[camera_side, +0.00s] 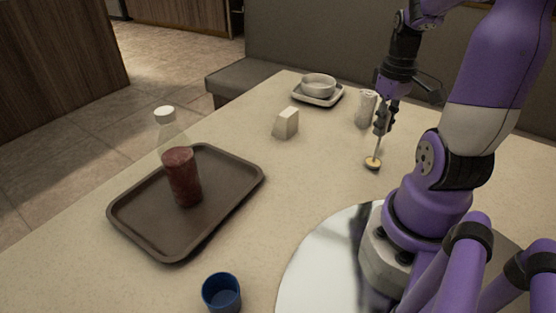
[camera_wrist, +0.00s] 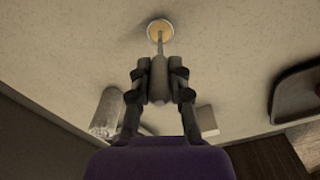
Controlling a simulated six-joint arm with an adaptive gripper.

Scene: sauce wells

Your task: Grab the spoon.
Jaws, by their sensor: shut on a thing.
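The spoon (camera_side: 373,162) hangs upright from my gripper (camera_side: 382,123) in the side view, its bowl low over the table. My gripper (camera_wrist: 159,82) is shut on the handle. I cannot tell whether the bowl touches the table.
A brown tray (camera_side: 133,231) holds a bottle of red sauce (camera_side: 183,178) with a white cap. A blue cup (camera_side: 221,292) stands at the front. A white block (camera_side: 286,123), a bowl (camera_side: 318,85) on a square dish and a pale shaker (camera_side: 366,108) stand farther back.

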